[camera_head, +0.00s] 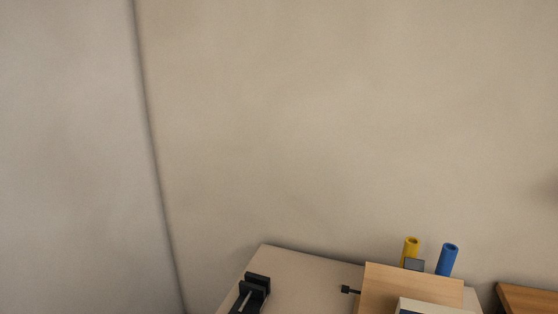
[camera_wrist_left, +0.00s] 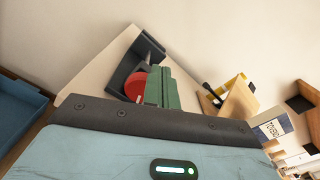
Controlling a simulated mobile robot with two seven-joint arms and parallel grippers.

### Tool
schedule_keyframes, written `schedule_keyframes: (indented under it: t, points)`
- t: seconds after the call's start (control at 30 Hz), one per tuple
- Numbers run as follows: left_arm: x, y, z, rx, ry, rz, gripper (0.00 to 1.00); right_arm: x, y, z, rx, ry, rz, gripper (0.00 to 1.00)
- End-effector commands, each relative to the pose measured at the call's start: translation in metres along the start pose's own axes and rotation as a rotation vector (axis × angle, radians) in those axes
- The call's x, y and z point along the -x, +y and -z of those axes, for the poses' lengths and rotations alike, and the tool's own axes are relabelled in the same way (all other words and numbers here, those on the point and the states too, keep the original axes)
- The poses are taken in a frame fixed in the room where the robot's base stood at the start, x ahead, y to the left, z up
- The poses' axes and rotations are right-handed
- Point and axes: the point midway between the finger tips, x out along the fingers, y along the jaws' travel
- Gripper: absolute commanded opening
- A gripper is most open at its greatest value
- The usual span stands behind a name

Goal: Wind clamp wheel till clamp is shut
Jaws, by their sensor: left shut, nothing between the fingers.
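The black clamp (camera_head: 254,290) stands at the left of the pale table in the head view, cut off by the lower edge. A shiny rod shows between its dark parts. In the left wrist view the dark clamp (camera_wrist_left: 148,48) lies beyond my gripper. Its red wheel (camera_wrist_left: 134,86) is partly hidden by my fingers. My left gripper (camera_wrist_left: 161,70) has green fingers shut together with nothing between them. The fingers appear close beside the wheel; I cannot tell if they touch it. My left gripper is outside the head view, and my right gripper is in neither view.
A wooden box (camera_head: 385,284) stands right of the clamp, with a yellow tube (camera_head: 410,250) and a blue tube (camera_head: 447,260) behind it. A blue tray (camera_wrist_left: 18,108) is at the left of the wrist view. Bare table (camera_head: 305,275) lies between clamp and box.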

Motion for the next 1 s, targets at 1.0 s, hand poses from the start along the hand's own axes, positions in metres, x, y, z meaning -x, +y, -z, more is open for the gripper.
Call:
schedule_keyframes:
  t: [1.0]
  points:
    - [0.058, 0.002, 0.000, 0.013, 0.000, 0.001, 0.00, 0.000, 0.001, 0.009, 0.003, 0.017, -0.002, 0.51]
